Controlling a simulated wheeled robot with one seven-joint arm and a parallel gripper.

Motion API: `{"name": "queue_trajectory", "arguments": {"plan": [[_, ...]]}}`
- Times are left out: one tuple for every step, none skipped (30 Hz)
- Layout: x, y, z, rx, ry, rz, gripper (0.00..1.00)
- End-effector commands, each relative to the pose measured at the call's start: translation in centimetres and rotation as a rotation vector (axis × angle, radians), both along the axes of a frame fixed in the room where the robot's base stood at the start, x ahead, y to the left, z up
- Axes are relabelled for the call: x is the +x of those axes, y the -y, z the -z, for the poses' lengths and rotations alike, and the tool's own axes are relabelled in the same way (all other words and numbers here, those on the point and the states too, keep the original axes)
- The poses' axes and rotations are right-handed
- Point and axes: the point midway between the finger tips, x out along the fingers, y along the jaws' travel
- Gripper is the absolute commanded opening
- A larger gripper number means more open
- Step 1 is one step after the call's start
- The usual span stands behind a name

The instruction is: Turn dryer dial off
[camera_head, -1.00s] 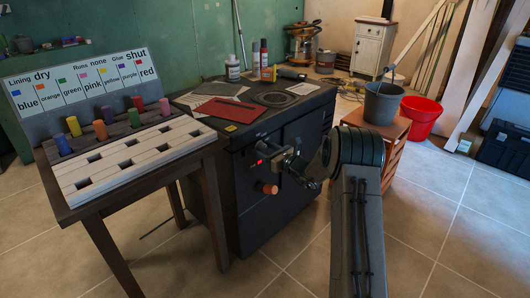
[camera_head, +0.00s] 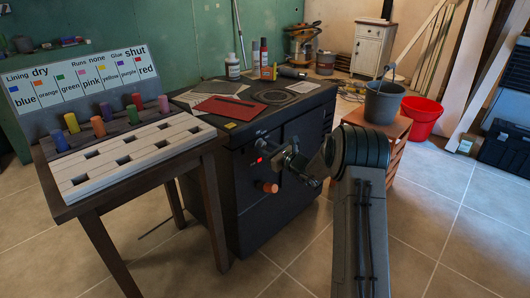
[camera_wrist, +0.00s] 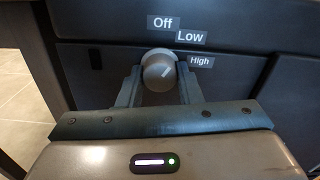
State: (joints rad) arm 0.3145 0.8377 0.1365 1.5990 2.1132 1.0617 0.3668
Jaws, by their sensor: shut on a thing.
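The dial (camera_wrist: 158,71) is a round grey knob on the dark front panel of the dryer. Its light pointer line tilts up and to the right, toward the side of the Low and High labels, not at Off. Labels Off (camera_wrist: 163,23), Low (camera_wrist: 191,38) and High (camera_wrist: 201,61) sit above and right of it. My gripper (camera_wrist: 159,84) is shut on the dial, one finger on each side. In the head view the dryer (camera_head: 270,210) is a black cabinet, and my gripper (camera_head: 272,150) is at its front, hiding the dial.
An orange knob (camera_head: 267,187) sticks out below my gripper, and a red light (camera_head: 258,160) glows beside it. A table (camera_head: 85,207) with coloured pegs stands left. A wooden crate (camera_head: 385,146) with a grey bucket (camera_head: 383,103) is at right. Open floor lies in front.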

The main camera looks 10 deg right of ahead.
Motion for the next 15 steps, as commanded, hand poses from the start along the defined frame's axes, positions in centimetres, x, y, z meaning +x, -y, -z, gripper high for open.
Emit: {"name": "queue_trajectory", "arguments": {"plan": [[-0.01,0.09,0.43,-0.029,0.023,0.001,0.09],[-0.02,0.08,0.47,-0.048,0.038,0.001,0.09],[-0.01,0.07,0.51,-0.075,0.057,0.0,0.09],[-0.01,0.06,0.52,-0.094,0.071,0.0,0.09],[-0.01,0.06,0.52,-0.114,0.086,0.001,0.09],[0.0,0.07,0.51,-0.142,0.106,0.001,0.09],[0.0,0.07,0.54,-0.161,0.12,0.001,0.09],[0.0,0.07,0.56,-0.181,0.134,0.001,0.09],[0.0,0.07,0.55,-0.207,0.153,0.0,0.09],[0.0,0.07,0.52,-0.225,0.166,0.0,0.09],[-0.01,0.07,0.51,-0.245,0.18,0.0,0.09],[-0.01,0.08,0.54,-0.267,0.195,0.0,0.09],[0.0,0.08,0.54,-0.284,0.208,0.0,0.09],[0.0,0.08,0.53,-0.3,0.219,0.0,0.09],[0.0,0.09,0.47,-0.321,0.234,0.0,0.09]]}}
